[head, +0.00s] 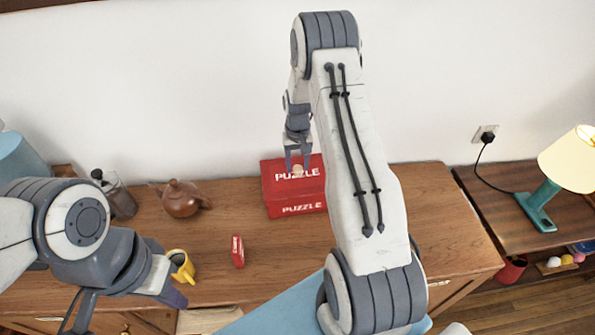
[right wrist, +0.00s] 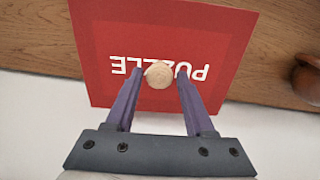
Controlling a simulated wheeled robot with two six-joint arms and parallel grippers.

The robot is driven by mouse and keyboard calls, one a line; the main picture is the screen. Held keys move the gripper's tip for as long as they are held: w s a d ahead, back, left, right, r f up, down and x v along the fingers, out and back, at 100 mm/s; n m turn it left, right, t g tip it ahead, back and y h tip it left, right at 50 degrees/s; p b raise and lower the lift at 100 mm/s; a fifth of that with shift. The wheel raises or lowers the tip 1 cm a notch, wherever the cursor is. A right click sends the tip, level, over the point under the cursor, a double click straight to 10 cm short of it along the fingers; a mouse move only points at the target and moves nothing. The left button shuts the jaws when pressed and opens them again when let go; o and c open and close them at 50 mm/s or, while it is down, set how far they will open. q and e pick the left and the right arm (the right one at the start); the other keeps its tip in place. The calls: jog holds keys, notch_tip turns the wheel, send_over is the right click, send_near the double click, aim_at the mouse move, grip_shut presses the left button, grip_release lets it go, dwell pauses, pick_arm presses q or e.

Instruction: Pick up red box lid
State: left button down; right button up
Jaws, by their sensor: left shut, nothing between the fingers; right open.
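A red box marked PUZZLE (head: 298,208) stands on the wooden cabinet against the wall. Its red lid (head: 276,182) has a round pale wooden knob (head: 297,170) on top. In the right wrist view the lid (right wrist: 105,35) lies below the gripper, and the knob (right wrist: 159,75) is between the fingertips. My right gripper (head: 298,166) is open with a finger on each side of the knob; it also shows in the right wrist view (right wrist: 160,78). I cannot tell whether the fingers touch the knob. My left gripper (head: 172,296) is shut and empty at the lower left, away from the box.
A brown teapot (head: 181,198) and a glass press (head: 117,197) stand left of the box. A yellow mug (head: 182,266) and a small red box (head: 238,251) are nearer the front edge. A lamp (head: 557,177) stands on the right-hand table. Cabinet top right of the box looks clear.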

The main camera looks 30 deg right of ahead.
jog(key=shift+f, duration=0.65)
grip_shut()
jog(key=shift+r, duration=0.15)
